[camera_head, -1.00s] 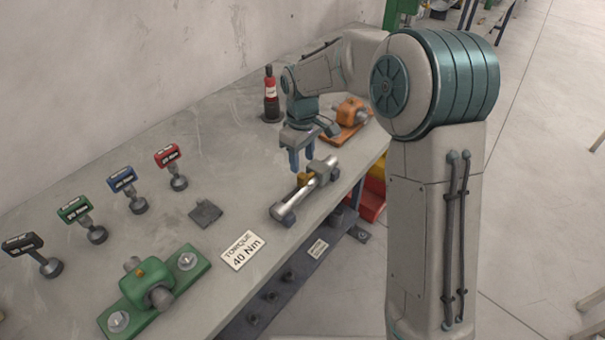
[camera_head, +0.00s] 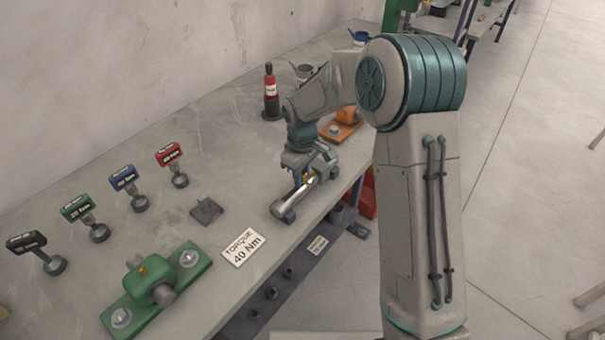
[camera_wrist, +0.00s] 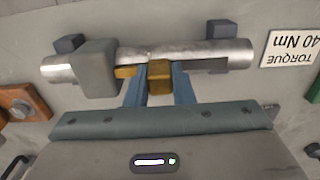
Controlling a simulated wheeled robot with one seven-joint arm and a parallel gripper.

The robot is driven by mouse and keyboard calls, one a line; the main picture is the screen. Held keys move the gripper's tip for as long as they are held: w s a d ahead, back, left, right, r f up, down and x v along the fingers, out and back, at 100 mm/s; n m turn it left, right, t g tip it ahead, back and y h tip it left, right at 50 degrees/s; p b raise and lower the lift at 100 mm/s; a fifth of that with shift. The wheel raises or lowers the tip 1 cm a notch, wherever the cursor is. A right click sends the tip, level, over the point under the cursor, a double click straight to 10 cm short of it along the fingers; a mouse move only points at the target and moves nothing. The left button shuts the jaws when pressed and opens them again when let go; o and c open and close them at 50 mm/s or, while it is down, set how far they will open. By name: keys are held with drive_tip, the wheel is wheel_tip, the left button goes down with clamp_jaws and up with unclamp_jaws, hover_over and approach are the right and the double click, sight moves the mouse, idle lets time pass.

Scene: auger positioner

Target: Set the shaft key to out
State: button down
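The silver shaft (camera_head: 297,198) lies along the bench, with a grey hub block near its far end; in the wrist view the shaft (camera_wrist: 225,57) runs across the top, the hub (camera_wrist: 98,70) at left. The brass shaft key (camera_wrist: 160,76) has a raised block on the shaft, and a thin brass strip reaches from it to the hub's edge. A dark slot runs along the shaft right of the block. My gripper (camera_wrist: 160,88) is down at the shaft, one blue finger on each side of the raised block; whether both fingers press on it is unclear.
A white "TORQUE 40 Nm" card (camera_head: 243,248) and a green fixture (camera_head: 152,286) lie nearer on the bench (camera_head: 100,190). An orange fixture (camera_head: 342,128) and a red bottle (camera_head: 270,95) stand beyond. Several tagged tools stand at left; a grey plate (camera_head: 206,210) lies mid-bench.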

sight(291, 194)
drive_tip(key=shift+s+a+b, duration=0.35)
drive_tip(key=shift+s+a, duration=0.4)
drive_tip(key=shift+s, duration=0.15)
drive_tip(key=shift+s+a+b, duration=0.35)
drive_tip(key=shift+s+a, duration=0.35)
drive_tip(key=shift+s, duration=0.2)
drive_tip(key=c, duration=1.3)
unclamp_jaws()
drive_tip(key=shift+o, duration=0.3)
drive_tip(key=shift+s+a, duration=0.15)
drive_tip(key=shift+s, duration=0.05)
drive_tip(key=shift+w+d+r, duration=0.1)
drive_tip(key=shift+w+d, duration=0.05)
drive_tip(key=shift+d, duration=0.05)
drive_tip(key=shift+r, duration=0.3)
wheel_tip(291, 194, up, 13)
drive_tip(key=b, duration=0.1)
drive_tip(key=shift+a+b, duration=0.15)
drive_tip(key=shift+b, duration=0.2)
